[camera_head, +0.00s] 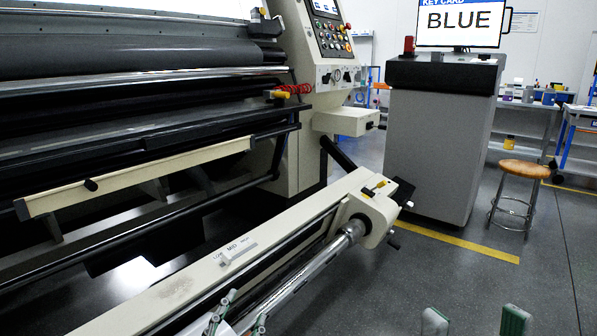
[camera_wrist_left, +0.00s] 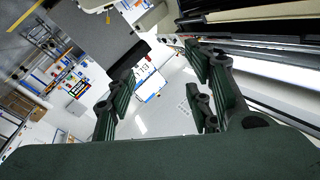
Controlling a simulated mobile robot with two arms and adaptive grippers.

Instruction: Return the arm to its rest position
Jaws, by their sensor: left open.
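My left gripper (camera_head: 238,315) shows at the bottom of the head view, in front of the long cream beam of the machine. In the left wrist view, its dark green fingers (camera_wrist_left: 165,95) stand wide apart with nothing between them. The gripper is open and empty. Two greenish fingertips of my right gripper (camera_head: 474,321) show at the bottom right edge of the head view. They are apart, with only floor visible between them.
The machine's cream beam (camera_head: 190,290) and metal shaft (camera_head: 318,268) lie close by the left gripper. A grey cabinet (camera_head: 430,150) carries a screen reading BLUE (camera_head: 460,22). A stool (camera_head: 523,172) stands at right. Open floor (camera_head: 450,285) lies at lower right.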

